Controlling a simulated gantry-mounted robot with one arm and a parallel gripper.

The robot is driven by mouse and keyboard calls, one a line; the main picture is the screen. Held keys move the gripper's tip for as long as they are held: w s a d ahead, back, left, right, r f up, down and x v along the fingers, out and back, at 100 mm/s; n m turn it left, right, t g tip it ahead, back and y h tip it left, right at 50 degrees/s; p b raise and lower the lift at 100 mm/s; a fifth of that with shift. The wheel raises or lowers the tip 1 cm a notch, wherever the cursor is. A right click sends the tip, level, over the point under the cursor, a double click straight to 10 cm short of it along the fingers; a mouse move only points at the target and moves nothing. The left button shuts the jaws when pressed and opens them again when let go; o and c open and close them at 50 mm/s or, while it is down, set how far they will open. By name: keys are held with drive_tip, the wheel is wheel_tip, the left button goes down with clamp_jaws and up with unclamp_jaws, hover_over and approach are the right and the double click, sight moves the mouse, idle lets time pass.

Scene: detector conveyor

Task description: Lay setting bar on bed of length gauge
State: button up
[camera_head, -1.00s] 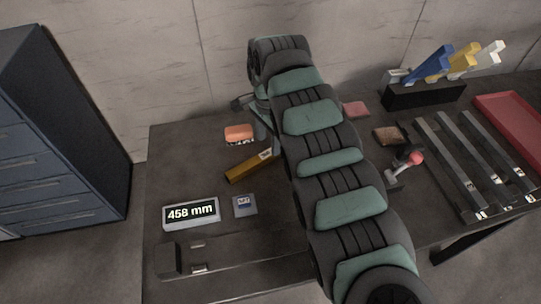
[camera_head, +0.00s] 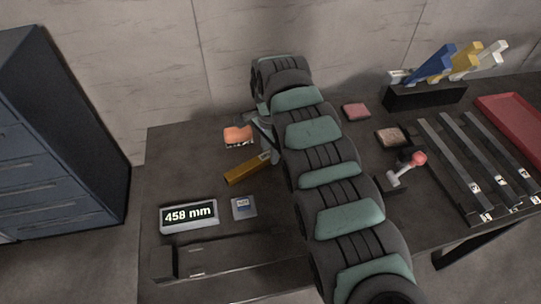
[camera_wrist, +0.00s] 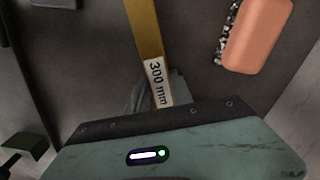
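The setting bar is a gold bar (camera_head: 247,171) labelled 300 mm, lying on the bench left of my arm. The wrist view shows the same bar (camera_wrist: 147,35) running away from my gripper, its labelled end close to the gripper body. My gripper (camera_head: 267,145) is at that labelled end. The length gauge is at the front left, with a dark bed (camera_head: 235,266), an end block and a display (camera_head: 188,216) reading 458 mm. The visible bed is bare.
An orange-backed brush (camera_head: 238,134) lies behind the bar. A small blue-labelled block (camera_head: 243,207) sits by the display. Right of my arm stand a red-knobbed lever (camera_head: 405,168), pinkish pads, several grey bars (camera_head: 450,150), a red tray (camera_head: 508,115) and a black rack (camera_head: 425,95).

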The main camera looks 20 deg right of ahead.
clamp_jaws()
idle(0.8)
